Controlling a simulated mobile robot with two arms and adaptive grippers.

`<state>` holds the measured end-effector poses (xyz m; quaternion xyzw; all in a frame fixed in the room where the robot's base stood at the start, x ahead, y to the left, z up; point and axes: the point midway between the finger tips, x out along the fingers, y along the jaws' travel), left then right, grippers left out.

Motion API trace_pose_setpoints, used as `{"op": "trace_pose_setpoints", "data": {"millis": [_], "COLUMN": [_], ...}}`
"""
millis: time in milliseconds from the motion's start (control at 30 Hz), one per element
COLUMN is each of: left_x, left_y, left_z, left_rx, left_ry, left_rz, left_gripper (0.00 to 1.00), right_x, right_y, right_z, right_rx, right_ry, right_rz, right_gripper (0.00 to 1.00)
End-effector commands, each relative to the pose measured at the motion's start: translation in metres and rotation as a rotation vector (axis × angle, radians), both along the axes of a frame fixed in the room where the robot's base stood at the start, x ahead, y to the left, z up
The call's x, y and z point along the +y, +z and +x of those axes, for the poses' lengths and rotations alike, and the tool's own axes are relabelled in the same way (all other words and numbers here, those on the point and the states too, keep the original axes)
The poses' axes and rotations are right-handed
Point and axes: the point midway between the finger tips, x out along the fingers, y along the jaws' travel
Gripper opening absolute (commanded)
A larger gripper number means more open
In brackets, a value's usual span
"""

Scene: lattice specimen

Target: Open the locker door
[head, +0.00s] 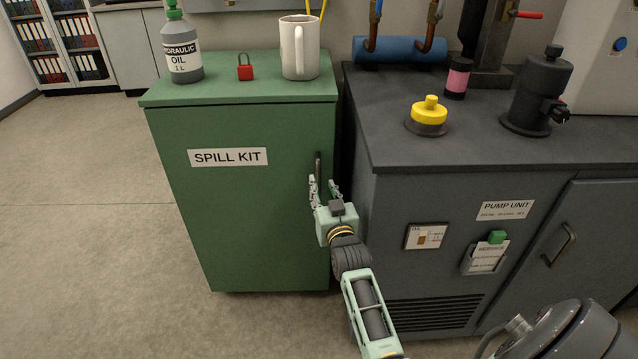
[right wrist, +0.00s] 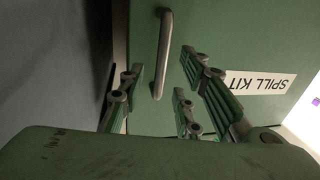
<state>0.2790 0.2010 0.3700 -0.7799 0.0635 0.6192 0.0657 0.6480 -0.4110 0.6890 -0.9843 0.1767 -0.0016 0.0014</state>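The green locker (head: 240,220), labelled SPILL KIT, has its door shut. Its vertical metal handle (head: 318,165) is near the door's right edge; in the right wrist view the handle (right wrist: 163,55) stands out from the green door (right wrist: 225,35). My right gripper (head: 324,186) is just in front of the handle's lower end. In the right wrist view the gripper (right wrist: 153,95) has its fingers apart, one set on each side of the handle's end, with gaps showing. It is not closed on it. My left gripper is not in view.
On the locker top stand a hydraulic oil bottle (head: 182,50), a red padlock (head: 245,70) and a white mug (head: 299,50). The dark pump unit (head: 420,190) stands close on the right, with its own handle (head: 560,245). The floor (head: 90,220) in front and left is clear.

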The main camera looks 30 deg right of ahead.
Motion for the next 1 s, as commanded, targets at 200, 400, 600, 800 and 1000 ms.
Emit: {"op": "trace_pose_setpoints", "data": {"millis": [200, 400, 600, 800, 1000], "left_x": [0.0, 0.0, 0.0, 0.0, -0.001], "left_y": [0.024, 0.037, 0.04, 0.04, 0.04], "left_z": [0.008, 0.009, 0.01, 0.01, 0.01], "left_rx": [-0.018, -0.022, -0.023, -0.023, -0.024], "left_ry": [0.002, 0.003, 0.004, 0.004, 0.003], "left_rz": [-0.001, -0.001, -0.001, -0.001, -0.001], "left_gripper": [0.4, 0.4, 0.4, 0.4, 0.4], "right_x": [-0.013, -0.018, -0.018, -0.018, -0.018], "right_y": [-0.001, -0.001, -0.001, -0.001, -0.001], "right_z": [0.034, 0.049, 0.051, 0.05, 0.05], "right_rx": [-0.001, 0.001, 0.002, 0.002, 0.002], "right_ry": [0.0, 0.001, 0.001, 0.001, 0.001], "right_rz": [0.0, 0.0, 0.001, 0.001, 0.001], "right_gripper": [0.31, 0.31, 0.31, 0.21, 0.04]}}
